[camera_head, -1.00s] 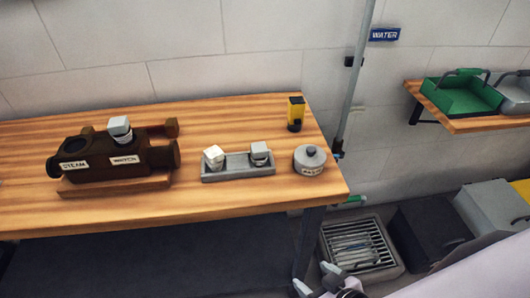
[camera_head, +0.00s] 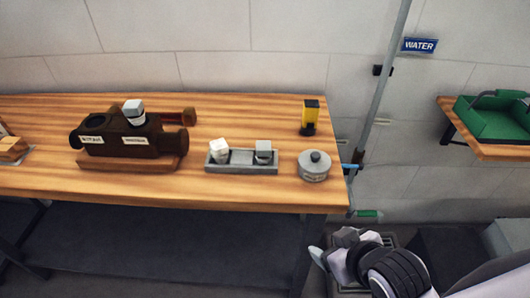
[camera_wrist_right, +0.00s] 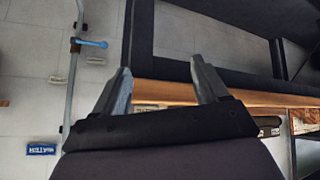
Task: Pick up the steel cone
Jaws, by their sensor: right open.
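A grey tray (camera_head: 243,169) on the wooden bench holds two small plugs: a pale one (camera_head: 219,150) at its left and a grey metallic one (camera_head: 263,151) at its right. A similar grey-topped plug (camera_head: 133,111) sits upright in the dark brown valve body (camera_head: 120,148). Which of these is the steel cone I cannot tell for sure; their lower parts are hidden. My right gripper (camera_head: 330,246) is open and empty, below and right of the bench's front right corner. Its two fingers stand apart in the right wrist view (camera_wrist_right: 161,68). My left gripper is out of view.
A round grey lidded pot (camera_head: 314,167) and a yellow-black device (camera_head: 309,118) stand at the bench's right end. A vertical pipe (camera_head: 380,98) rises beside it. A green tray (camera_head: 492,121) is on the right shelf. The bench front is clear.

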